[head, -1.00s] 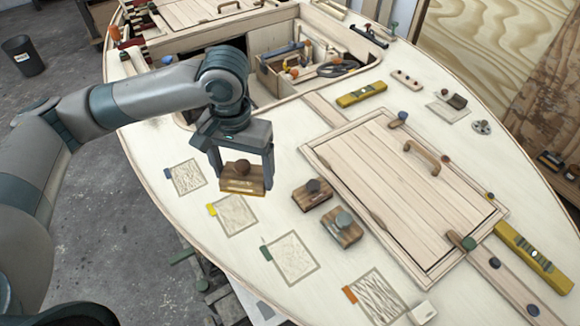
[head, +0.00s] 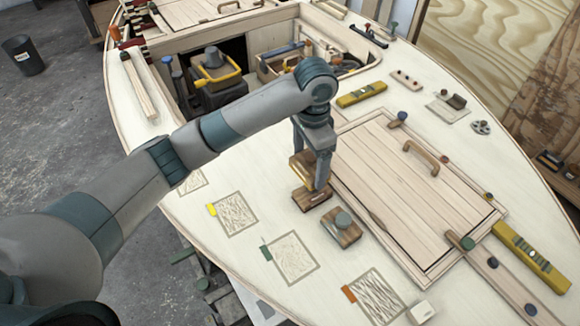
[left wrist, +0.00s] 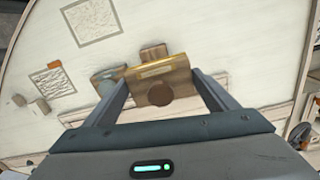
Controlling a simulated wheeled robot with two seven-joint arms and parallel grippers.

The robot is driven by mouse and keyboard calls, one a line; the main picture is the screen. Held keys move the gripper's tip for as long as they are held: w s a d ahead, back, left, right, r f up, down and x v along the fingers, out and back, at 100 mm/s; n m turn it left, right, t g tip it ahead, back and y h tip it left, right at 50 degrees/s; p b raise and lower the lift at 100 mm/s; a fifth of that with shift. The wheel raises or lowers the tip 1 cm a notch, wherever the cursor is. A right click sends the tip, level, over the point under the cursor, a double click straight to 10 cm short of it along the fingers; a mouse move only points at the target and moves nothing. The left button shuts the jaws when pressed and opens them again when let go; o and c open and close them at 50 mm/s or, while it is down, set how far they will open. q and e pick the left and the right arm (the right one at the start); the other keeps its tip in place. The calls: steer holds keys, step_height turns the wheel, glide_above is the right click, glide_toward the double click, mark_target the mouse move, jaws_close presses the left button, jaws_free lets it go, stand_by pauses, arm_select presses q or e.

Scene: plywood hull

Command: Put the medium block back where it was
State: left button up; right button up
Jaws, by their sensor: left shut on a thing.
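My left gripper (head: 311,172) is shut on a brown wooden block (head: 302,164) with a round brown knob. The left wrist view shows this held block (left wrist: 160,75) between the two fingers, with a yellow strip along its edge. In the head view it is right above or over a second wooden block (head: 306,199), partly hiding it; I cannot tell whether they touch. A third block with a grey-green knob (head: 342,228) stands beside them on the pale deck. I cannot tell by size which block is the medium one. My right gripper is not in view.
Outlined textured patches with coloured tabs lie along the deck's left side: yellow-tabbed (head: 234,214), green-tabbed (head: 291,259) and orange-tabbed (head: 376,297). A planked hatch (head: 410,185) with a handle is right of the blocks. A yellow level (head: 362,94) lies behind the gripper.

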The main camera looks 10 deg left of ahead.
arm_select(q)
steer(key=shift+d, duration=0.1)
steer(key=shift+w+f, duration=0.1)
steer(key=shift+w, duration=0.05)
steer(key=w+a+f+p, duration=0.1)
steer(key=w+a+f, duration=0.1)
steer(key=w, duration=0.1)
steer(key=w+a+f+p, duration=0.1)
steer(key=w+a+f, duration=0.1)
steer(key=w, duration=0.1)
steer(key=w+a+f+p, duration=0.1)
steer(key=w+a+f, duration=0.2)
steer(key=shift+a, duration=0.1)
stand_by(0.5)
step_height(320, 180, down, 3)
steer(key=shift+f+p, duration=0.2)
steer(key=shift+p, duration=0.6)
steer(key=shift+f, duration=0.25)
steer(key=shift+f, duration=0.1)
steer(key=o, duration=1.1)
